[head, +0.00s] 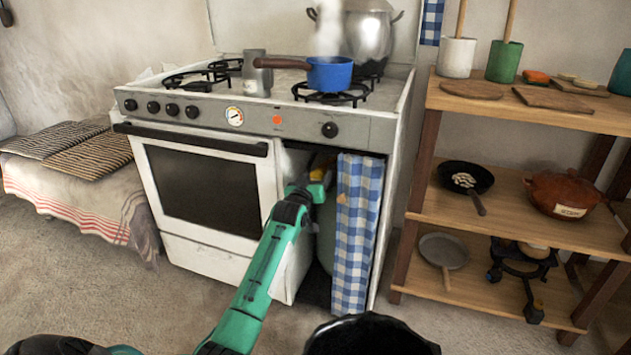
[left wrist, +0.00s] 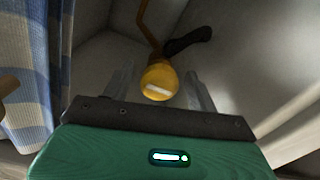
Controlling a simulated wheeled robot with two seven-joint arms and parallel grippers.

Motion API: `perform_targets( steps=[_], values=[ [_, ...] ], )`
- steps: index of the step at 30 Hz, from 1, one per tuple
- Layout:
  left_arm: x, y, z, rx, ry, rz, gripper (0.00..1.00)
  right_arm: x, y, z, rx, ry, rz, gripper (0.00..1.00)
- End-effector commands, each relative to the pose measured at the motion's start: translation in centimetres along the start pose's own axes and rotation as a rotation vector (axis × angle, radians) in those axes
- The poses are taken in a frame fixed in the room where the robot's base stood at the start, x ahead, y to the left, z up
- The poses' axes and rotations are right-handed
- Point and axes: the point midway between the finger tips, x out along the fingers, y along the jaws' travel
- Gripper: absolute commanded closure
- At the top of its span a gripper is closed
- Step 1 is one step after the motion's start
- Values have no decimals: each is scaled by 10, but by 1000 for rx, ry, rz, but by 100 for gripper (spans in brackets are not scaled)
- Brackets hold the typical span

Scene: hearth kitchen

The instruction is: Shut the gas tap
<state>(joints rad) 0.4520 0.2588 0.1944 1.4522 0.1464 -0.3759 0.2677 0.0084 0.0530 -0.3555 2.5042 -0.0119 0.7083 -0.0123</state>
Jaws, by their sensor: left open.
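The gas tap's round yellow knob (left wrist: 158,82), with a pale bar across its face, shows in the left wrist view inside the cupboard. My left gripper (left wrist: 160,76) is open, with one finger on each side of the knob in this view. I cannot tell whether the fingers touch it. In the head view my left gripper (head: 320,180) reaches into the opening right of the oven, and hides most of the tap. A grey-green gas cylinder (head: 326,238) stands partly hidden in there. My right gripper is not in view.
A blue checked curtain (head: 357,230) hangs close to the right of my left gripper. The white oven (head: 205,185) is on the left. A blue pan (head: 330,75) and a steaming pot (head: 368,35) stand on the stove. Wooden shelves (head: 510,215) stand at right.

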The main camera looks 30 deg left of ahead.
Motion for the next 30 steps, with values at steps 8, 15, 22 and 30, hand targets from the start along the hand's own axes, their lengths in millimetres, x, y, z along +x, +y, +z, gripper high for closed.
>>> perform_targets(
  steps=[8, 15, 22, 30],
  values=[
    [0, 0, 0, 0, 0, 0, 67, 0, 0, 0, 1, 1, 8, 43],
    [0, 0, 0, 3, 0, 0, 86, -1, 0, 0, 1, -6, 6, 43],
    [0, 1, -3, 55, -1, 0, 86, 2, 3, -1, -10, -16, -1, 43],
    [0, 1, -6, 233, -4, 0, 86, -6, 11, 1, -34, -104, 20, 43]
  ],
)
